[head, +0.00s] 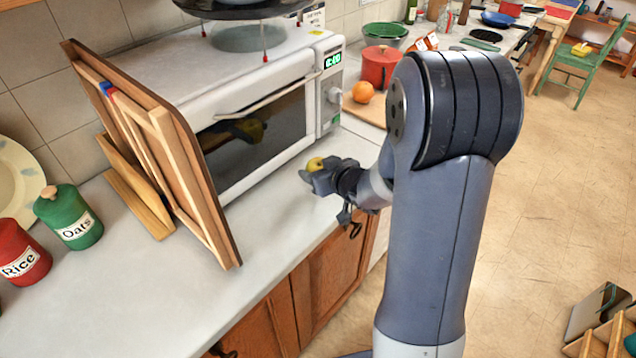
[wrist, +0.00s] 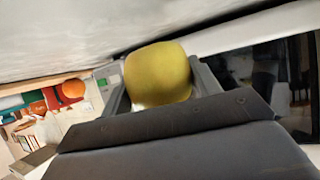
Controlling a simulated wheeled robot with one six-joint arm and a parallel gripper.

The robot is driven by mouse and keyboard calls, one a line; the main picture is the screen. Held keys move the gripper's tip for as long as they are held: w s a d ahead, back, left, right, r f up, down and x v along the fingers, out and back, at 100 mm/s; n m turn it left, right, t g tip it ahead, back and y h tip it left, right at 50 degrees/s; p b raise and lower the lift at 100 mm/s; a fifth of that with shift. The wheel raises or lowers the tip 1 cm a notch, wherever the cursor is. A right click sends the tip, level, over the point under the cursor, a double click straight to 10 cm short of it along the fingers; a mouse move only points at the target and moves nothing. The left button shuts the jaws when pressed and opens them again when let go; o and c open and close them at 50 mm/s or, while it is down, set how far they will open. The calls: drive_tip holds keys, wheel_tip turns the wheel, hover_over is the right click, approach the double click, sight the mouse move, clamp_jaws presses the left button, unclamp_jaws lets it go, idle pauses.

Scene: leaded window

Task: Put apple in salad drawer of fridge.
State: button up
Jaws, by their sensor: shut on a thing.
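A yellow-green apple (head: 315,164) is held in my gripper (head: 312,172) above the counter, in front of the microwave. In the wrist view the apple (wrist: 158,74) sits between the two fingers of my gripper (wrist: 160,85), which are shut on it from both sides. My forearm and wrist reach left over the counter's edge. No fridge or salad drawer can be made out in either view.
A white microwave (head: 262,120) stands against the tiled wall, its door shut. Wooden boards (head: 165,150) lean left of it. Oats (head: 70,216) and Rice (head: 22,252) canisters stand at left. An orange (head: 363,92) and red pot (head: 380,68) are beyond. The counter's front (head: 150,300) is clear.

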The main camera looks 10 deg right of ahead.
drive_tip(key=shift+f, duration=1.8)
drive_tip(key=shift+b, duration=0.3)
drive_tip(key=shift+f, duration=0.2)
drive_tip(key=o, duration=1)
drive_tip(key=shift+o, duration=0.2)
